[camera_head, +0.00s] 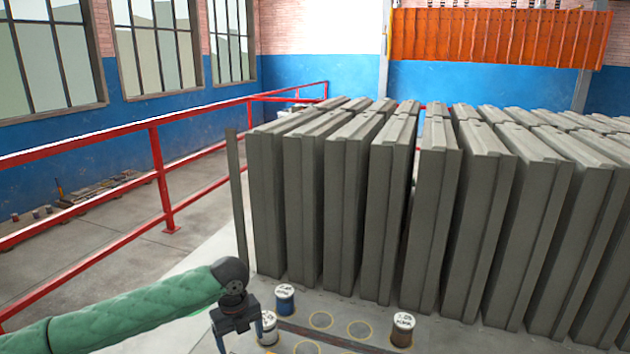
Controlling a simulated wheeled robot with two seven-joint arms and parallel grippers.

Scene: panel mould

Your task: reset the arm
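My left arm, in a green quilted sleeve, comes in from the lower left in the head view. Its dark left gripper (238,336) points down above the near left part of the grey surface. The two fingers are spread apart, with nothing seen between them. A pale can (269,330) stands just right of the gripper, close to its right finger; I cannot tell whether they touch. A blue can with a white lid (285,303) stands a little behind it. My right gripper is not in view.
A row of tall grey panels (340,200) stands behind the cans and fills the right side. Empty yellow-ringed spots (321,320) lie between the cans. A red railing (158,170) runs along the left.

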